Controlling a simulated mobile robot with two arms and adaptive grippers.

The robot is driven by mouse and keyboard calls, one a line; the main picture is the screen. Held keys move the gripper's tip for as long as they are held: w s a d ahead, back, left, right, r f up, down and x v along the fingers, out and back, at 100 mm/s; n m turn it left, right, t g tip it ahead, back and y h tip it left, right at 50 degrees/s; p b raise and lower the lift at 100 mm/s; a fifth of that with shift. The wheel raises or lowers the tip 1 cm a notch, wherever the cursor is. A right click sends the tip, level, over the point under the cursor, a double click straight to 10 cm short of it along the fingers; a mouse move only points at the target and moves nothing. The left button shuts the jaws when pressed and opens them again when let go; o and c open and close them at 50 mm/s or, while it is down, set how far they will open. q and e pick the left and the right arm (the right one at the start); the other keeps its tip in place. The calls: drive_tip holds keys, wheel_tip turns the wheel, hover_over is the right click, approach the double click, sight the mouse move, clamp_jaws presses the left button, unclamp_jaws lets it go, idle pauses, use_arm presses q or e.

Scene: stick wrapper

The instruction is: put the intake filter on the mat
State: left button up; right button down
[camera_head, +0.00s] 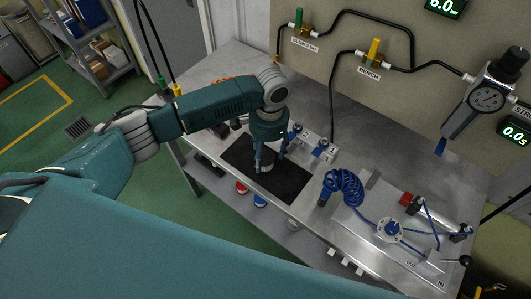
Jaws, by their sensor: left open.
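The black mat (289,184) lies on the metal bench, left of the coiled blue hose. My left gripper (269,161) points down over the mat with its fingers open. A small grey and dark piece (266,168), which may be the intake filter, shows between the fingertips, low at the mat. The fingers hide part of it, so I cannot tell whether it touches them. My right gripper is not in view.
A coiled blue hose (345,187) and a plate with blue and red fittings (390,228) lie to the right. A pressure gauge (486,98) hangs at the upper right. Bare bench lies behind the block.

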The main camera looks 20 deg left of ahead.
sight(268, 155)
use_arm(q)
drive_tip(key=shift+w+r, duration=0.1)
drive_tip(key=shift+r, duration=0.3)
wheel_tip(268, 155, up, 11)
drive_tip(key=b, duration=0.3)
drive_tip(key=shift+w+d+r, duration=0.15)
drive_tip(key=shift+w+d, duration=0.05)
drive_tip(key=shift+d, duration=0.05)
